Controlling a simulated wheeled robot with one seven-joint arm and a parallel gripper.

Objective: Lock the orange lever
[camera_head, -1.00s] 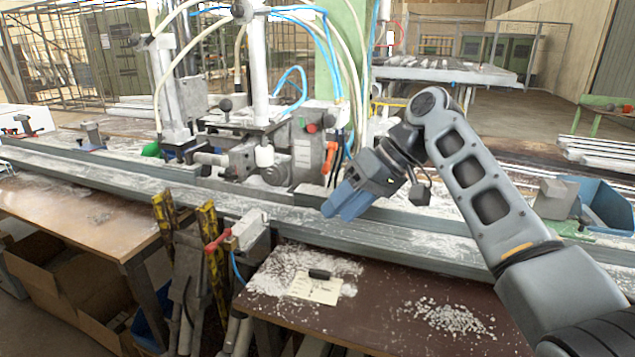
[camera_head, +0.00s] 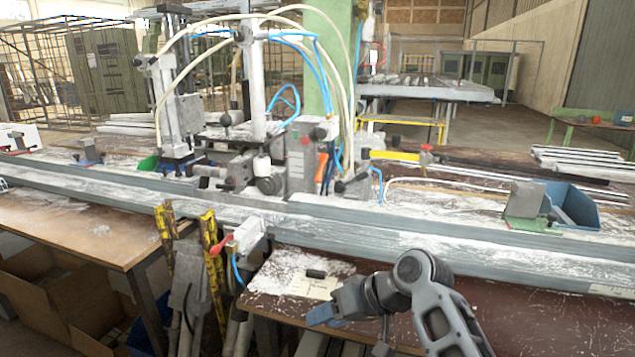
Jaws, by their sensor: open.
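An orange lever (camera_head: 321,171) points down and slightly left on the right side of the grey clamping machine (camera_head: 299,160) at the picture's middle. A second, red-orange lever (camera_head: 218,246) sticks out to the left from a small clamp (camera_head: 246,236) at the front edge of the rail. My gripper (camera_head: 319,316) is low in the picture, over the brown table, well below and apart from the orange lever and to the right of the red-orange one. Its blue fingers point left and hold nothing. The gap between them is hard to see from here.
A long grey profile rail (camera_head: 420,240) crosses the bench. A paper with a black object (camera_head: 315,274) lies near my gripper. Yellow-handled tools (camera_head: 209,238) stand at the front. A blue bin (camera_head: 575,207) is at right. Hoses hang around the machine.

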